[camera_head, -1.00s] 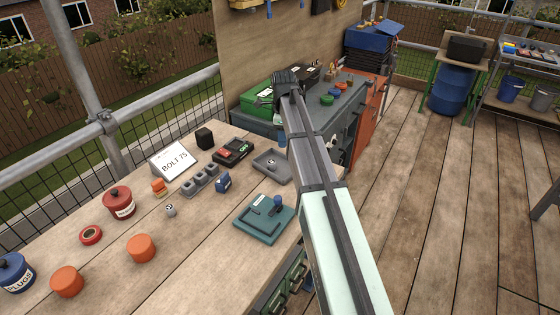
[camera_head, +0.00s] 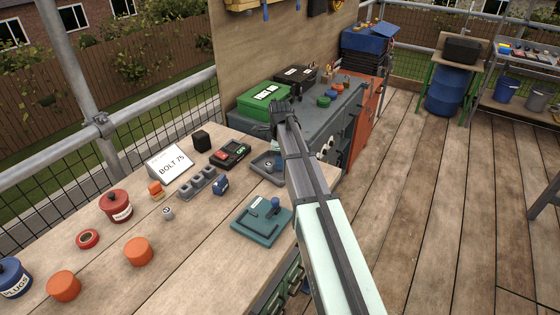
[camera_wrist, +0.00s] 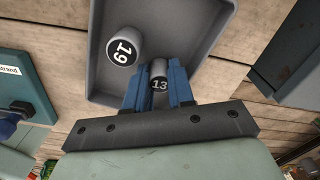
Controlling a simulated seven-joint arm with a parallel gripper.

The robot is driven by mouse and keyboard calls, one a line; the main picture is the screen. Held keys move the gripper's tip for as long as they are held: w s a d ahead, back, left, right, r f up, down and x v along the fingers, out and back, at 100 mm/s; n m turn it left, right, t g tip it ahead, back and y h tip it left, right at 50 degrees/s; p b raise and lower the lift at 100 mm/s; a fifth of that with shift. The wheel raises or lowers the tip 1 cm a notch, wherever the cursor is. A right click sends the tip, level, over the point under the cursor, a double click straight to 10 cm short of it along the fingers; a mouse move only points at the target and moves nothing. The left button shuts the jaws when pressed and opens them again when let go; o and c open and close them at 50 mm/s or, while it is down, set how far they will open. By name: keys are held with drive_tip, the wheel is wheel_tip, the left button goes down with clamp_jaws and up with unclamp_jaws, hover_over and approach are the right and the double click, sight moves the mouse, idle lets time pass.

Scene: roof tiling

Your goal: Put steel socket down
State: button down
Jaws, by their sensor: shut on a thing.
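The steel socket marked 13 (camera_wrist: 159,86) is a small grey cylinder with a dark numbered face. My gripper (camera_wrist: 157,72) is shut on it, with blue fingers on either side. It is over or inside a grey tray (camera_wrist: 222,12), which also shows in the head view (camera_head: 257,168). Another steel socket, marked 19 (camera_wrist: 124,46), lies in the tray, left of my fingers in the wrist view. I cannot tell whether the held socket touches the tray floor. In the head view my arm hides part of the tray, and the held socket is not clear.
A teal pad (camera_head: 260,222) lies in front of the tray. A grey block with holes (camera_head: 198,184), a blue item (camera_head: 221,185) and a black-and-red device (camera_head: 229,154) stand left of it. A loose socket (camera_head: 168,213) and a BOLT 75 sign (camera_head: 170,165) are farther left.

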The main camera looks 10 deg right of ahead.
drive_tip(key=shift+f, duration=0.1)
drive_tip(key=c, duration=1.2)
unclamp_jaws()
drive_tip(key=shift+c, duration=0.2)
wheel_tip(320, 180, up, 12)
